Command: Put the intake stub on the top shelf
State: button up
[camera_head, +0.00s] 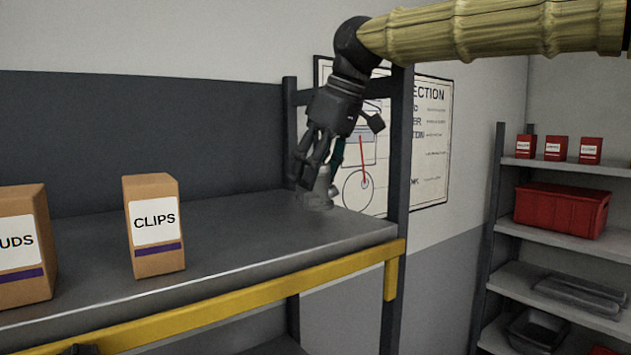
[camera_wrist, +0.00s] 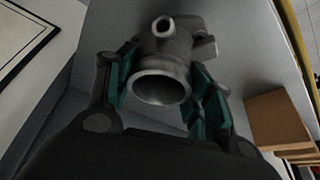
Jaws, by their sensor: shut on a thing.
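The intake stub (camera_wrist: 162,65) is a grey metal pipe piece with a round open mouth and small side ports. It sits between the green-padded fingers of my gripper (camera_wrist: 163,88) in the wrist view. In the head view, my gripper (camera_head: 322,172) points down over the right end of the top shelf (camera_head: 240,240), shut on the stub (camera_head: 319,190). The stub's lower end is at or just above the shelf surface; I cannot tell whether it touches. The fingers partly hide the stub in the head view.
A CLIPS box (camera_head: 153,263) and another box (camera_head: 22,280) stand left on the shelf. A dark upright post (camera_head: 398,150) is right of my gripper. A second rack (camera_head: 560,240) with a red bin (camera_head: 562,209) stands farther right. The shelf is clear between the CLIPS box and my gripper.

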aim_at(315, 188)
jog(key=shift+s+f+p, duration=0.5)
jog(key=shift+s+p, duration=0.05)
jog(key=shift+s, duration=0.1)
jog(key=shift+s+f, duration=0.1)
jog(key=shift+f, duration=0.25)
jog(key=shift+f+p, duration=0.3)
jog(key=shift+f, duration=0.05)
jog(key=shift+w+f, duration=0.3)
jog(key=shift+w, duration=0.15)
jog(key=shift+s, duration=0.35)
jog(key=o, duration=1.2)
jog(key=shift+w+f, duration=0.1)
jog(key=shift+w, duration=0.1)
jog(key=shift+o, duration=0.2)
jog(key=shift+s, duration=0.1)
